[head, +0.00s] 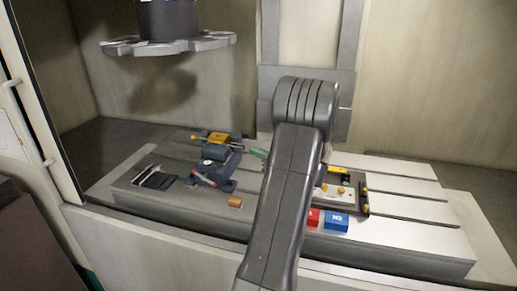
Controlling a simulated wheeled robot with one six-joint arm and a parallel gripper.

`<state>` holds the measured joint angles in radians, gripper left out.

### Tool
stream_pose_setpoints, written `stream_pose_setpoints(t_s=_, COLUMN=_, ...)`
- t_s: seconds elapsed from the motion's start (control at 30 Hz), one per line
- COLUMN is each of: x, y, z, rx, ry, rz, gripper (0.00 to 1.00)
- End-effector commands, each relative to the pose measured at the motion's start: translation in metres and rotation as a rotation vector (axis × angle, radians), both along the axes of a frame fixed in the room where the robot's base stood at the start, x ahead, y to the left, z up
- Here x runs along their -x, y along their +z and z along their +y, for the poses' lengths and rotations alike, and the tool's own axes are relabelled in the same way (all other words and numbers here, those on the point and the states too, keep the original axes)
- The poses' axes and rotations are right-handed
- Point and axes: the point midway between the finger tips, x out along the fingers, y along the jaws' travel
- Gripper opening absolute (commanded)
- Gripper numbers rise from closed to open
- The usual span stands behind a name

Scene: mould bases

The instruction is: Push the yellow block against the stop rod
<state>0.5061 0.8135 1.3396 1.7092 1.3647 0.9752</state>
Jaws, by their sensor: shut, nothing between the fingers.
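A yellow block (218,138) sits at the back of a dark blue vise (214,165) on the machine table. A thin rod with a yellow round end (194,137) lies just left of the block. It may be the stop rod. At this size I cannot tell whether block and rod touch. My arm crosses the middle of the view and bends down behind itself. My gripper is hidden behind it.
The slotted table (405,206) is clear at right. A light plate with yellow knobs (341,190), a red block (314,217) and a blue block (336,221) lie right of my arm. A small orange-brown block (235,202) and black pieces (155,178) lie left. A tool carousel (170,44) hangs above.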

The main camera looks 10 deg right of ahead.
Motion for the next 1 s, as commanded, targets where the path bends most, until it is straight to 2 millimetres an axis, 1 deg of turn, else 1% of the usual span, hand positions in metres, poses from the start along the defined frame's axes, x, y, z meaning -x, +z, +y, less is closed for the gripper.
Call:
stream_pose_setpoints(t_s=0.03, x=-0.006, y=0.002, z=0.008, rx=-0.001, ry=0.004, rz=0.001, gripper=0.0)
stream_pose_setpoints(t_s=0.3, x=-0.046, y=0.003, z=0.051, rx=0.0, ry=0.004, rz=0.0, gripper=0.0)
stream_pose_setpoints(t_s=0.5, x=-0.07, y=0.003, z=0.075, rx=0.0, ry=0.002, rz=0.0, gripper=0.0)
stream_pose_setpoints(t_s=0.7, x=-0.081, y=0.001, z=0.087, rx=0.0, ry=0.001, rz=0.0, gripper=0.0)
stream_pose_setpoints(t_s=1.0, x=-0.083, y=0.0, z=0.089, rx=0.001, ry=0.0, rz=-0.001, gripper=0.0)
